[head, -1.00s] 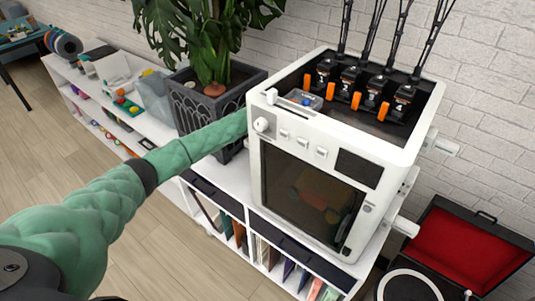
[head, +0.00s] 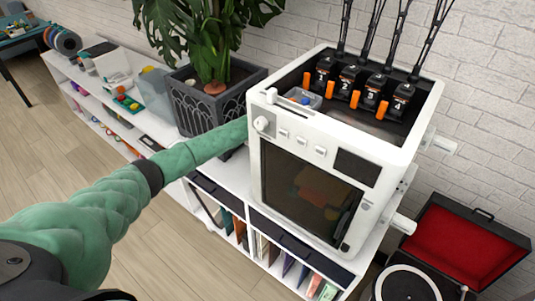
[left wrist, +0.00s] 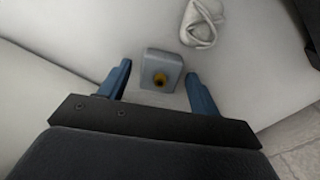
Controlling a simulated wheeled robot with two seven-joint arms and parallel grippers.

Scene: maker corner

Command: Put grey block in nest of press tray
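In the left wrist view a small grey block (left wrist: 150,62) with a dark yellow round spot on its face sits on a pale surface. My left gripper (left wrist: 158,69) has its two blue fingers spread, one on each side of the block, with gaps showing beside it. In the head view my left arm reaches from the lower left to behind the white machine, so its gripper and the block are hidden there. I cannot make out the press tray or its nest in either view. My right gripper is not in view.
The white boxy machine (head: 372,148) stands on a white shelf. A dark planter (head: 205,103) with a large plant is close beside my left arm. An open red-lined case (head: 455,242) is at the lower right.

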